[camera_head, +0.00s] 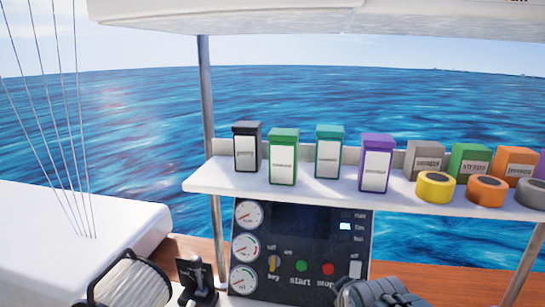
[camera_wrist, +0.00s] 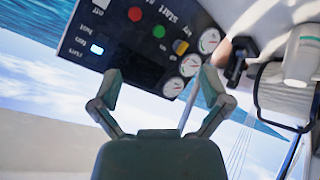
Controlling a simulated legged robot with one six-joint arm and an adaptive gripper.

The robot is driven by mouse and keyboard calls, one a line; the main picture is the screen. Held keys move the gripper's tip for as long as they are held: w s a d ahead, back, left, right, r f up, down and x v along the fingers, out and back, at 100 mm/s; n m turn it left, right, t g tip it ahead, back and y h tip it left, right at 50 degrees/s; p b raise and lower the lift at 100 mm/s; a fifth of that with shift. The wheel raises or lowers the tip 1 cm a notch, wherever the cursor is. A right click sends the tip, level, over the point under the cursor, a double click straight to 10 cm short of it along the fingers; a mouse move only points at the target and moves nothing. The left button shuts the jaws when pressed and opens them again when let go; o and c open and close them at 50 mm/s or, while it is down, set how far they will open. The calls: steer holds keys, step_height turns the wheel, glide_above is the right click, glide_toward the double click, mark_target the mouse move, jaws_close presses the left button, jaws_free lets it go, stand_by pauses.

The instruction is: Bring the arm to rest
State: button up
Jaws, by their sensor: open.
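My gripper (camera_wrist: 160,95) shows in the wrist view with its two fingers spread apart and nothing between them. It is open in front of the dark engine panel (camera_wrist: 120,40), which appears turned over in that view. In the head view the same panel (camera_head: 310,230) stands below a white shelf, with gauges, a key switch, a green start button and a red stop button. Part of my arm (camera_head: 375,293) shows at the bottom edge, just below the panel. The gripper's fingers are not clearly seen in the head view.
A white shelf (camera_head: 225,184) holds several coloured boxes and tape rolls. A metal post (camera_head: 207,100) stands left of it. A black lever (camera_head: 197,278) and a rope winch (camera_head: 130,284) are at lower left. A white hatch surface (camera_head: 70,225) lies at left.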

steer(key=s+r+m+g, duration=0.1)
steer(key=s+m, duration=0.2)
steer(key=s, duration=0.4)
steer(key=s+d+m+g, duration=0.1)
steer(key=s+m, duration=0.3)
steer(key=s, duration=0.4)
steer(key=shift+s+d+r+g, duration=0.3)
steer(key=shift+r+g, duration=0.05)
steer(key=shift+g, duration=0.25)
